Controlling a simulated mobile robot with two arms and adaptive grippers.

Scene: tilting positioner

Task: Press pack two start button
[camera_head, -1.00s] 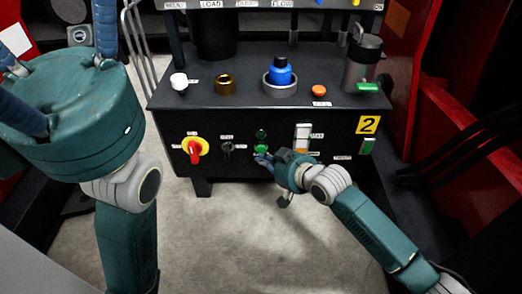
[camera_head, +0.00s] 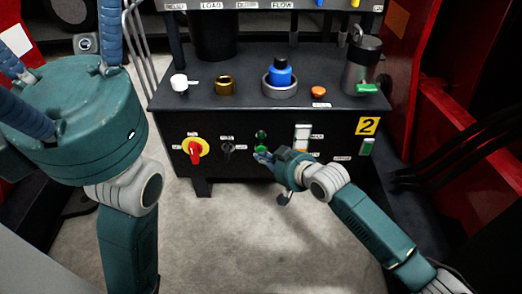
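The black pack panel marked with a yellow "2" plate (camera_head: 367,126) stands in front of me. On its front face are a green round element (camera_head: 261,134) and, just below it, a green button (camera_head: 261,149). My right gripper (camera_head: 262,157) is at this lower green button, its fingertips partly over it. I cannot tell whether they touch it. The fingers look close together, but their gap is too small to judge. My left arm comes in from the left and hangs down; its gripper is out of view.
A red handle on a yellow disc (camera_head: 195,150) and a black selector (camera_head: 227,149) sit left of the button. A white rocker (camera_head: 302,134) is to its right. On top are a white knob (camera_head: 179,82), a brass ring (camera_head: 225,84), a blue knob (camera_head: 280,73) and an orange button (camera_head: 319,91).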

